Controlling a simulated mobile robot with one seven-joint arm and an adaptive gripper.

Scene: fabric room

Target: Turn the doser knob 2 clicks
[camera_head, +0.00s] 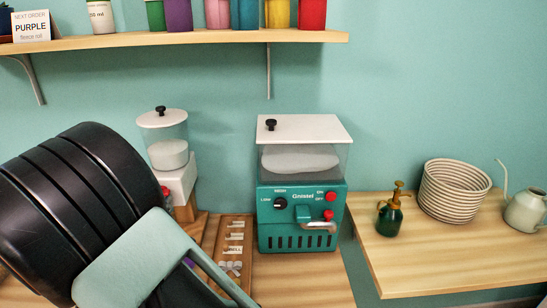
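A teal machine (302,219) stands on the wooden counter, with a clear hopper and a flat white lid on top. A small black knob (281,203) is on its upper left front, between the labels. A white dispenser (176,182) with a round clear container stands left of it. A red knob or button (165,191) shows on its front, partly behind my arm. I cannot tell which of these is the doser knob. My arm fills the lower left; my gripper's fingers are not in view.
Two red buttons (328,205) and a metal handle (318,226) are on the teal machine. A wooden tray (240,222) holds small pieces. A right counter (440,253) carries a spray bottle (391,214), basket (453,190) and watering can (526,211). A shelf (190,38) runs above.

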